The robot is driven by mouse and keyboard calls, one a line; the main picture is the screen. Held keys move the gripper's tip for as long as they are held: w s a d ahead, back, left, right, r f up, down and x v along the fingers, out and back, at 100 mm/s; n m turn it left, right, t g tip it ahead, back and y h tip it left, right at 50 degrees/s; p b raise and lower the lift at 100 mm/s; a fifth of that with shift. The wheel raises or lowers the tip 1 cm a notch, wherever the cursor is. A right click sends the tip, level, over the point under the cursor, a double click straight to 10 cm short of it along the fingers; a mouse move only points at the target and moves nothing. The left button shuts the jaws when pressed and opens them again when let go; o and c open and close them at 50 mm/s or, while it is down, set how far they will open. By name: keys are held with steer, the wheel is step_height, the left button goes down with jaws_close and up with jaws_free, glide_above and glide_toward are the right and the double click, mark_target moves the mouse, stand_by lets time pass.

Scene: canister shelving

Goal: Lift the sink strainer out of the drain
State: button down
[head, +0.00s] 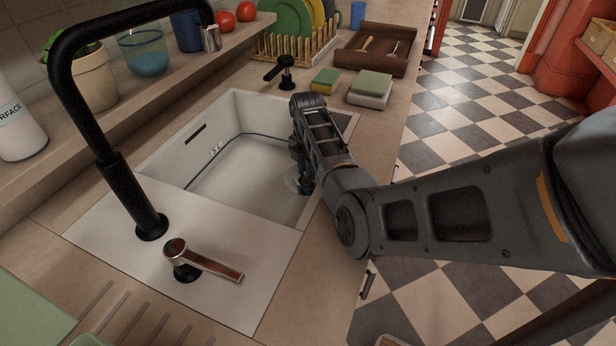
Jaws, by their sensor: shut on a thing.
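The white sink (165,160) is set into the counter in the middle of the head view. My gripper (304,184) reaches down into the basin near its right wall, its fingers small and dark at the drain area. Part of a pale round rim, the sink strainer or the drain edge (291,181), shows just left of the fingers. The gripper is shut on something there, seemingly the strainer. My arm covers most of it, so I cannot tell whether the strainer sits in the drain or is raised.
A tall black faucet (120,195) arches over the basin's left side. A lever handle (203,262) stands in front and a black dispenser (286,75) behind. Sponges (370,88), a dish rack (295,45) and a wooden tray (375,52) are at the back. The left of the basin is clear.

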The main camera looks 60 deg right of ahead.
steer(key=shift+r+p, duration=1.35)
steer(key=shift+r, duration=0.05)
steer(key=shift+r+p, duration=0.4)
steer(key=shift+r, duration=0.8)
